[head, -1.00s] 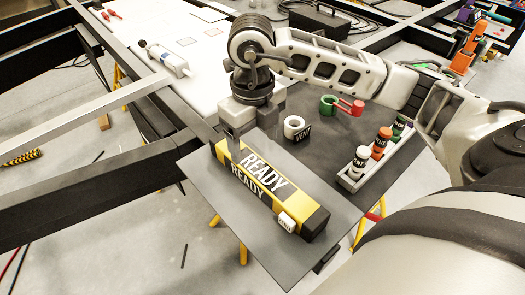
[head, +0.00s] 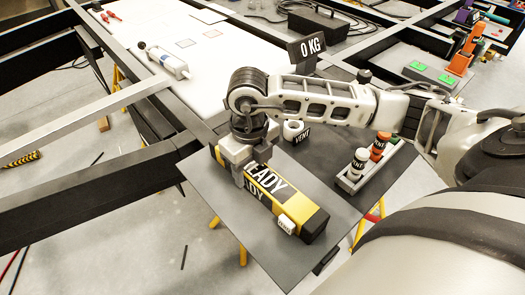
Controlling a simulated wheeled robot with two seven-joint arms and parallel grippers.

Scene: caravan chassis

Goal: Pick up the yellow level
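The yellow level (head: 290,207) is a long yellow and black bar with white READY lettering, partly covered. It lies on the dark grey board in the middle of the head view. My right gripper (head: 243,177) points down over the left part of the level. Its near finger covers the first letters on the near side. The far finger is mostly hidden, so I cannot tell whether the fingers press on the level. The level appears to rest on the board. My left gripper is not in view.
A grey tray (head: 351,187) with bottles is to the right. A 0 KG sign (head: 312,47) and a green-buttoned box (head: 432,74) are farther back.

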